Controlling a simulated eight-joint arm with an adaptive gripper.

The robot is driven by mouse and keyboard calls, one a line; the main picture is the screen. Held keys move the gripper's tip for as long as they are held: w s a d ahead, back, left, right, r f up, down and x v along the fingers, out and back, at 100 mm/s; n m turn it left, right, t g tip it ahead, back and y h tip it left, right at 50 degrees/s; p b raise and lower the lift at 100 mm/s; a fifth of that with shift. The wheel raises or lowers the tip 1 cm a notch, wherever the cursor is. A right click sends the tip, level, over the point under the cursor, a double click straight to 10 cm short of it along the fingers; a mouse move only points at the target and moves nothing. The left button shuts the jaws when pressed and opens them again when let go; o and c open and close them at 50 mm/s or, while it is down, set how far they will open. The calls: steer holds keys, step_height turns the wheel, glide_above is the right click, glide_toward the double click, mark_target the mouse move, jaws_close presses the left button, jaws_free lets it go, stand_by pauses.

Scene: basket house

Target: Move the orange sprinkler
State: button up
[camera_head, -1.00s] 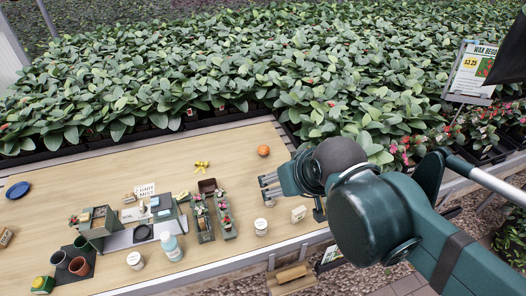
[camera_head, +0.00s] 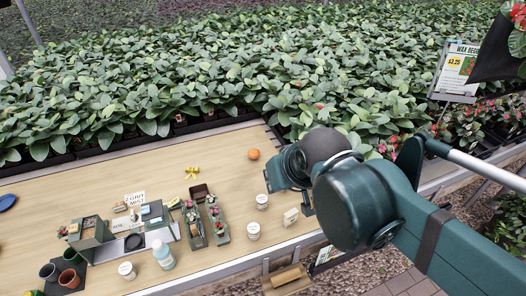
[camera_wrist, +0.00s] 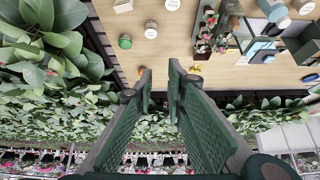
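A small yellow-orange, several-armed piece that looks like the sprinkler (camera_head: 192,172) lies on the wooden table, left of a round orange ball or fruit (camera_head: 254,154). In the wrist view the yellow-orange piece (camera_wrist: 195,69) shows just right of the right fingertip. Part of the round orange thing (camera_wrist: 140,69) shows at the left fingertip. My gripper (camera_wrist: 160,72) is open, with an empty gap between its two green fingers. In the head view my gripper (camera_head: 268,180) is at the table's right end, right of the sprinkler and near the orange ball; its fingers are mostly hidden.
Planters with flowers (camera_head: 206,222), white-lidded jars (camera_head: 261,202), a spray bottle (camera_head: 163,254) and a small box (camera_head: 290,216) stand along the front. Dense plants (camera_head: 200,80) line the back. Bare tabletop (camera_head: 110,178) lies left of the sprinkler.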

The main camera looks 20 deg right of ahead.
steer(key=w+r, duration=0.1)
steer(key=w, duration=0.1)
steer(key=w+d+m, duration=0.1)
steer(key=w, duration=0.1)
steer(key=w+r+m+g, duration=0.1)
steer(key=w, duration=0.2)
steer(key=shift+d+r, duration=0.3)
jaws_close()
steer(key=w+d+f+m+g, duration=0.15)
steer(key=w+d+m, duration=0.25)
steer(key=w, duration=0.8)
steer(key=w+d+f+m+g, duration=0.1)
steer(key=w+d+f+m, duration=0.2)
steer(key=w, duration=0.8)
steer(key=w+d+f+m+g, duration=0.1)
steer(key=w+d+f+m, duration=0.3)
steer(key=w+f, duration=0.6)
steer(key=w+d+f+m+g, duration=0.2)
steer(key=w+d+f+m, duration=0.2)
steer(key=w+d+f, duration=0.4)
step_height(320, 180, down, 6)
steer(key=shift+w+d+m, duration=0.2)
steer(key=shift+w+m, duration=0.1)
steer(key=shift+w, duration=0.9)
steer(key=shift+g, duration=0.25)
